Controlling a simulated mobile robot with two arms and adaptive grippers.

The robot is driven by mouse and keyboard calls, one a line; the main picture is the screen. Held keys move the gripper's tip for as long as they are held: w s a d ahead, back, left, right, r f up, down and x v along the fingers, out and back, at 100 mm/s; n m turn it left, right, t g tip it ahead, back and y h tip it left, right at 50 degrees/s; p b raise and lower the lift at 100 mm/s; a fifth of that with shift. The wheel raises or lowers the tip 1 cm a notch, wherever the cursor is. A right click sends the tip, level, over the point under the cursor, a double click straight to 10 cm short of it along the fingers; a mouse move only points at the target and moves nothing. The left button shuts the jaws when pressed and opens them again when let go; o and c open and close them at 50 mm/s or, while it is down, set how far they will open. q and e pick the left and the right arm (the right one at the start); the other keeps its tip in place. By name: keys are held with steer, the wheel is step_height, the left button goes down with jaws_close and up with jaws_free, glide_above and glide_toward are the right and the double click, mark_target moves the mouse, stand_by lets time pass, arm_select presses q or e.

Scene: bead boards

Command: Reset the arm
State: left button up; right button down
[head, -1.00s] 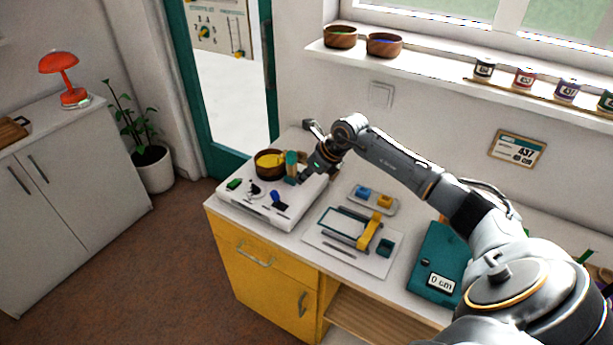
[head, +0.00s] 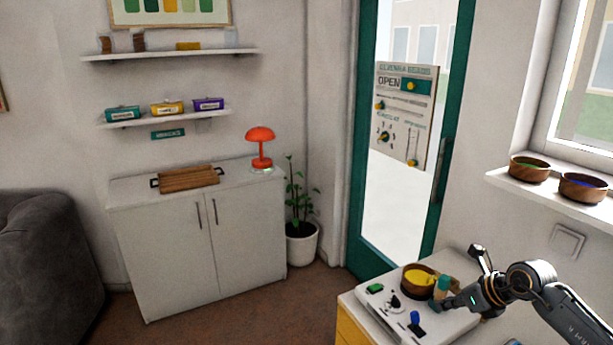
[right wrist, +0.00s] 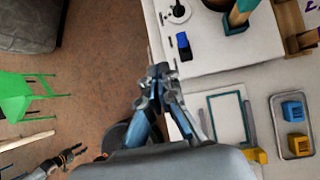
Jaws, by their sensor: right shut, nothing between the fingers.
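My right arm comes in from the lower right of the head view. Its gripper (head: 446,304) is over or beside the white control box (head: 385,322), close to the wooden bowl of yellow beads (head: 418,279) and a teal and tan upright piece (head: 441,287). In the right wrist view the right gripper's fingers (right wrist: 160,72) are together with nothing between them, beside the worktop edge. Part of my left arm with its gripper (right wrist: 70,155) shows small at the lower left of that view; its opening is unclear. It is not in the head view.
The worktop holds a frame (right wrist: 228,118) and a tray with blue and yellow blocks (right wrist: 291,125). A green stool (right wrist: 25,95) stands on the floor at left. A white cabinet (head: 210,250) with a red lamp (head: 261,148) and a plant (head: 301,242) are farther off. Floor between is clear.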

steer(key=s+a+r+m+t+y, duration=0.1)
steer(key=a+r+m+t+y, duration=0.35)
steer(key=a, duration=0.55)
steer(key=s+a+r+m+t+y, duration=0.1)
steer(key=a+r+m+t+y, duration=0.3)
steer(key=a, duration=0.6)
steer(key=s+d+f+m+h, duration=0.45)
steer(key=m+h, duration=0.35)
steer(key=m, duration=0.4)
steer(key=s+d+f+m+h, duration=0.45)
steer(key=m+h, duration=0.25)
steer(key=m, duration=0.5)
steer(key=s+a+f+m+g+y, duration=0.1)
steer(key=s+a+f+m+g, duration=0.2)
steer(key=s+f+g, duration=0.55)
steer(key=s+a+f+m+g+y, duration=0.2)
steer(key=s+f+m+g, duration=0.1)
steer(key=s, duration=1)
step_height(320, 180, down, 27)
steer(key=s+a+g+b, duration=0.1)
steer(key=s+g+b, duration=0.1)
steer(key=s+d+f+b, duration=0.1)
steer(key=s+d+f, duration=0.2)
steer(key=s+f, duration=1.4)
step_height(320, 180, down, 2)
steer(key=shift+s+f+g, duration=0.1)
steer(key=shift+s+g, duration=0.2)
steer(key=shift+g, duration=0.1)
